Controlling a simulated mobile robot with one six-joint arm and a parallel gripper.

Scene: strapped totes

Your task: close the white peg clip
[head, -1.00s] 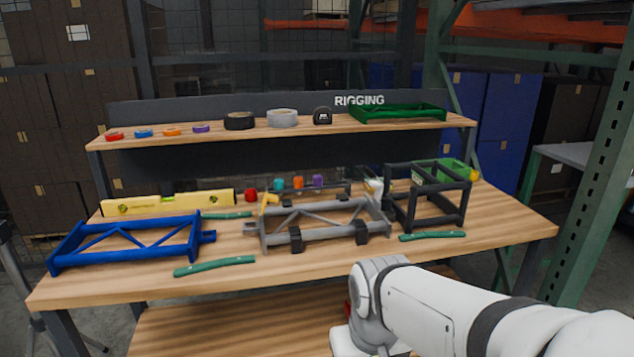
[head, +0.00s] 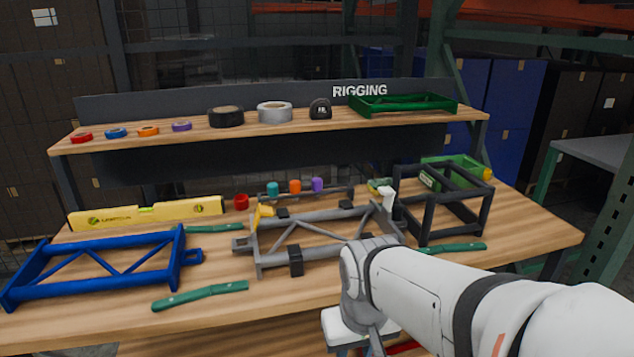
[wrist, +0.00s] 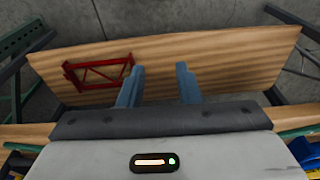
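The white peg clip (head: 387,198) stands at the right end of the grey truss frame (head: 318,228) on the bench. It is small in the head view, and I cannot tell how far its jaw or lever is open. A yellow clip (head: 263,212) sits at the frame's left end. My gripper is low at the bottom of the head view, in front of the bench edge, with its fingers mostly out of sight. In the wrist view my gripper (wrist: 158,86) is open, its two blue-grey fingers apart and empty, over the lower shelf (wrist: 230,65).
A blue truss (head: 100,265) and green bars (head: 200,296) lie on the bench. A red frame (wrist: 99,73) lies on the lower shelf.

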